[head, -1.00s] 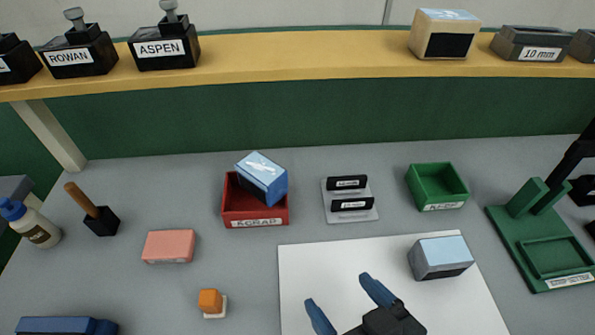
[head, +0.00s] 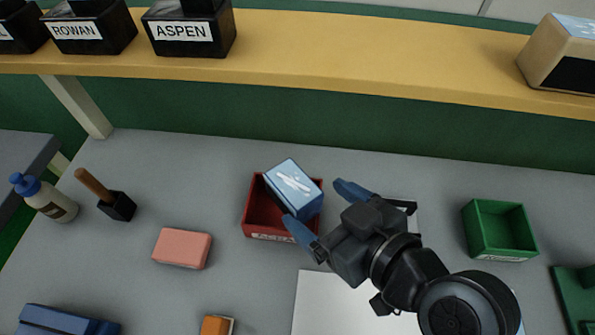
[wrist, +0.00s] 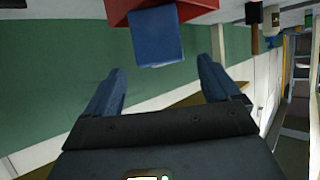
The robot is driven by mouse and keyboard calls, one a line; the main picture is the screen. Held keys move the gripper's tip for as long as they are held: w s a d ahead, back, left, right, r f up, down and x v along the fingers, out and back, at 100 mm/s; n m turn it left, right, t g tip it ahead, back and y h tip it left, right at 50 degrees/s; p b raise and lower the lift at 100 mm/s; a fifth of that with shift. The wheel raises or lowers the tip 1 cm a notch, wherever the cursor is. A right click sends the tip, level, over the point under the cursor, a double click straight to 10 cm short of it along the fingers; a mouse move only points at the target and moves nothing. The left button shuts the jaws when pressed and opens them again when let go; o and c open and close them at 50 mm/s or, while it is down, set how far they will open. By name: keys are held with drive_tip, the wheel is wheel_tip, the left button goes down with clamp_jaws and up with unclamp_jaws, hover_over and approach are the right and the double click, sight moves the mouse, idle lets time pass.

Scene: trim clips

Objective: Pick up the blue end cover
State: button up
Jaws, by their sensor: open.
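The blue end cover (head: 296,186) is a blue block with a paler top bearing white marks. It rests tilted in the red scrap bin (head: 262,214), sticking out above its rim. In the wrist view the blue cover (wrist: 158,38) shows ahead of and between the fingers, with the red bin (wrist: 115,12) around its far end. My gripper (head: 322,208) is open and empty, at the bin's right side, fingers pointing toward the cover. In the wrist view a gap shows between the fingertips (wrist: 160,72) and the cover. My arm hides part of the bench behind it.
A green bin (head: 500,230) stands right. A yellow shelf (head: 370,45) runs above the back. A white sheet (head: 325,305) lies in front.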

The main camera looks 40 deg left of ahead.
sight(293, 182)
drive_tip(key=shift+b+x, duration=1.3)
drive_tip(key=shift+x, duration=2.65)
drive_tip(key=shift+c, duration=0.3)
drive_tip(key=c, duration=1.2)
drive_tip(key=shift+o, duration=0.2)
drive_tip(key=shift+r+p, duration=0.7)
drive_tip(key=shift+r, duration=0.2)
wheel_tip(293, 182, up, 3)
drive_tip(key=shift+r+p, duration=0.1)
drive_tip(key=shift+p, duration=0.9)
drive_tip(key=w+v, duration=0.2)
drive_tip(key=v, duration=1.1)
drive_tip(key=shift+w+d+r+b, duration=0.2)
drive_tip(key=shift+w+b, duration=0.15)
drive_tip(key=shift+w, duration=0.05)
drive_tip(key=shift+f, duration=0.1)
